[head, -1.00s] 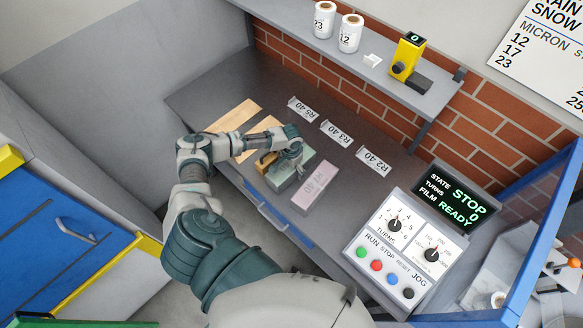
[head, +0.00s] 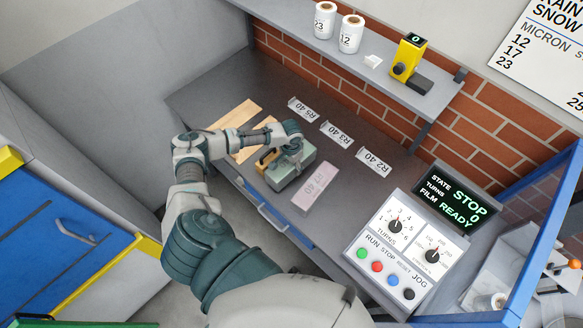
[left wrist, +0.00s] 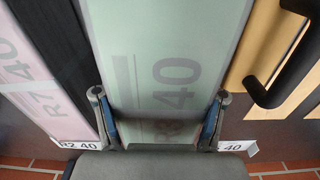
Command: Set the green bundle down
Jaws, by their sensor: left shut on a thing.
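The green bundle (head: 288,169) lies on the grey bench between the pink bundle and the wooden block with a handle. It also fills the middle of the left wrist view (left wrist: 165,60), its printed label ending in 40. My left gripper (head: 292,150) is over the green bundle. In the left wrist view my left gripper's fingers (left wrist: 158,120) stand on either side of the bundle, shut on it. I cannot tell whether the bundle's underside touches the bench. My right gripper is not in view.
The pink bundle (head: 315,187) lies close on the right. The wooden block with a black handle (left wrist: 268,60) is close on the other side. Wooden boards (head: 236,115) lie at the left. Label cards (head: 337,133) line the bench's back. The control panel (head: 408,250) stands at the right.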

